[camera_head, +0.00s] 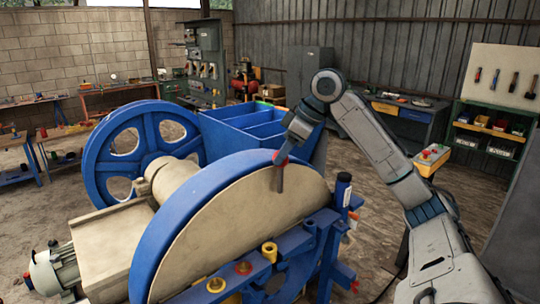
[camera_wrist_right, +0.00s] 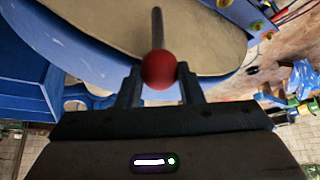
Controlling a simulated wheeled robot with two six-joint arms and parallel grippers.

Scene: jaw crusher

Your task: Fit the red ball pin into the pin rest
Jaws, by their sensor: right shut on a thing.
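My right gripper (camera_head: 285,150) is shut on the red ball pin (camera_head: 279,178). In the head view the dark shank hangs down below the gripper, in front of the large wheel's tan face. In the right wrist view the red ball (camera_wrist_right: 158,70) sits between the two fingertips (camera_wrist_right: 160,80), and the shank points away from the gripper. I cannot tell which is the pin rest. My left gripper is not in view.
The blue-rimmed wheel (camera_head: 240,210) fills the middle, close to the pin. A dark upright cylinder (camera_head: 342,190) stands at its right end. A motor (camera_head: 55,272) is at lower left. Open floor lies right of the machine. Benches line the walls.

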